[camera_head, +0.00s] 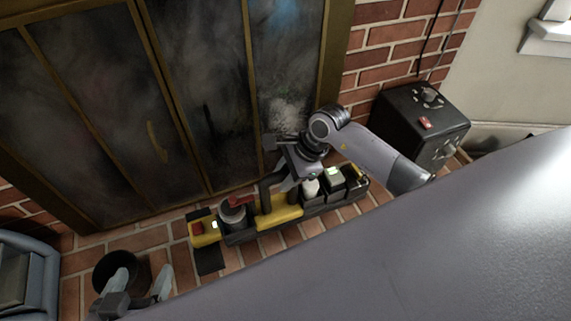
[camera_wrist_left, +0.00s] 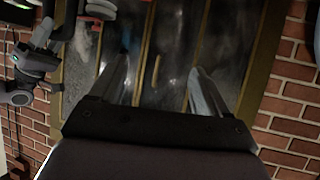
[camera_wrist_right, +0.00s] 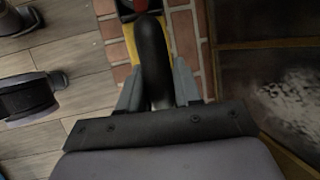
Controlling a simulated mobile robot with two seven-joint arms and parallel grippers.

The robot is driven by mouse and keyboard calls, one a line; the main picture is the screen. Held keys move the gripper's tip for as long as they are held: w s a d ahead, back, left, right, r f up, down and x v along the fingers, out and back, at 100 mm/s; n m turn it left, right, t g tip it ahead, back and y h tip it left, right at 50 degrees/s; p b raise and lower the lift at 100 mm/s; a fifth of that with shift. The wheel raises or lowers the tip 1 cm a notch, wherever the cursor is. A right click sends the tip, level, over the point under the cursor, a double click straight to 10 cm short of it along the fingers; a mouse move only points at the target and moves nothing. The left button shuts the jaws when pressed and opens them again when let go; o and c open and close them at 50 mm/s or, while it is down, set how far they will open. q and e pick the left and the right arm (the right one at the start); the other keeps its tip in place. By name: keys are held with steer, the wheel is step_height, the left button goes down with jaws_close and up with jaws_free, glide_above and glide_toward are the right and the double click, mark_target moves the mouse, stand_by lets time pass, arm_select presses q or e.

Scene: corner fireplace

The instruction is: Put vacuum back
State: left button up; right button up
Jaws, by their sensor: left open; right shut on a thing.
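A long yellow and black caddy (camera_head: 280,214) lies along the brick hearth in front of the glass doors. A black curved handle (camera_wrist_right: 152,55) is between the fingers of my right gripper (camera_wrist_right: 158,85), which is shut on it. In the head view this gripper (camera_head: 288,180) is above the middle of the caddy. I cannot tell whether the handle is the vacuum's own or part of the caddy. No other thing is clearly the vacuum. My left gripper (camera_head: 140,280) is open and empty at the lower left; its spread fingers (camera_wrist_left: 160,85) face the glass doors.
A round black bucket (camera_head: 110,268) stands just beyond my left gripper. A black box (camera_head: 415,115) with small items on top stands at the right against the brick wall. A blue-grey object (camera_head: 28,275) is at the left edge. Glass doors (camera_head: 120,90) stand behind the caddy.

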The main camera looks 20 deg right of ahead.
steer(key=b, duration=0.1)
glide_above(285, 203)
step_height(285, 203, down, 4)
steer(key=shift+w+f, duration=0.1)
steer(key=shift+f, duration=0.5)
step_height(285, 203, down, 3)
steer(key=shift+f+b, duration=0.1)
steer(key=shift+b, duration=0.7)
steer(key=shift+f, duration=0.3)
steer(key=o, duration=1)
steer(key=shift+f, duration=0.2)
arm_select(q)
steer(key=shift+w+d+f+n+h, duration=0.15)
steer(key=shift+w+d+h, duration=0.25)
steer(key=shift+d, duration=0.25)
steer(key=shift+w+d+f+n+h, duration=0.15)
steer(key=shift+w+d+h, duration=0.1)
steer(key=shift+d+h, duration=0.25)
steer(key=shift+d+r, duration=0.1)
